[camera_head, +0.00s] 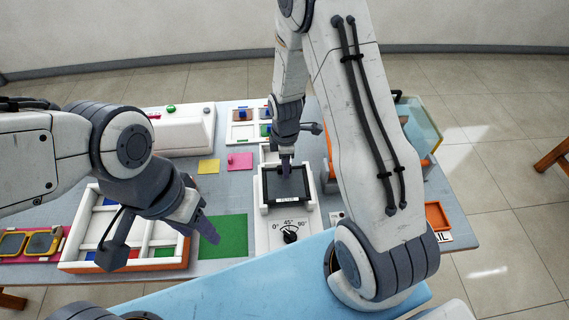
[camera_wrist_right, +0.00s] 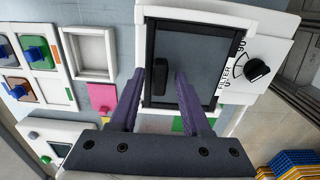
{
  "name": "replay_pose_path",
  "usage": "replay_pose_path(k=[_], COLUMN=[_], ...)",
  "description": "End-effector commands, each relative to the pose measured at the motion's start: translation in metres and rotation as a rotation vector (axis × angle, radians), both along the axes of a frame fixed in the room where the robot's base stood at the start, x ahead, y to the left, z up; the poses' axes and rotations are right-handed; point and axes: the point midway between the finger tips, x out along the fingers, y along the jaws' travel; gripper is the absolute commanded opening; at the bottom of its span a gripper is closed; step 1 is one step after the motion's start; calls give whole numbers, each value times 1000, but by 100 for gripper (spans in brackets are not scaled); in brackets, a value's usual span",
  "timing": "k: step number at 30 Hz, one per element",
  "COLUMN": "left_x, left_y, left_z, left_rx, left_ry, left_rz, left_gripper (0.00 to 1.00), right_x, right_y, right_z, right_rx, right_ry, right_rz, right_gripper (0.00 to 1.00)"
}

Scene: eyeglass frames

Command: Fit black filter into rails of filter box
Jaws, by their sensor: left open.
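The black filter (camera_head: 291,188) is a dark grey panel with a black border and a handle. It lies in the white filter box (camera_head: 262,210), between its white side walls; I cannot tell how deep it sits in the rails. In the right wrist view the filter (camera_wrist_right: 208,65) fills the box opening, with its black handle (camera_wrist_right: 160,78) standing up near one side. My right gripper (camera_head: 286,172) is over the filter. Its purple fingers (camera_wrist_right: 162,78) are apart on either side of the handle, with small gaps.
A dial (camera_head: 290,235) with angle marks is on the front of the box. The white divided tray (camera_head: 75,222) and a green mat (camera_head: 222,236) lie to the left. An orange tray (camera_head: 436,216) is at right.

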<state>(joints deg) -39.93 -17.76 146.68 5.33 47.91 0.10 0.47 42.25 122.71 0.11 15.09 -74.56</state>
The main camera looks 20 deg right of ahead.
Motion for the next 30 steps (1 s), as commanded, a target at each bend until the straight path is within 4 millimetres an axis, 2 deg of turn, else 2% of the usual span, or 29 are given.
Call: replay_pose_path(k=[9, 13, 17, 24, 30], left_x=[0, 0, 0, 0, 0], left_y=[0, 0, 0, 0, 0], left_z=[0, -2, -6, -12, -14], left_rx=[0, 0, 0, 0, 0], left_ry=[0, 0, 0, 0, 0], left_rz=[-1, -1, -1, -1, -1], left_gripper=[50, 50, 50, 50, 50], right_x=[0, 1, 1, 2, 1], right_y=[0, 0, 0, 0, 0], right_z=[1, 8, 27, 75, 99], right_rx=[0, 0, 0, 0, 0], right_ry=[0, -3, -6, -6, -2], right_rz=[0, 0, 0, 0, 0], right_gripper=[57, 57, 57, 57, 57])
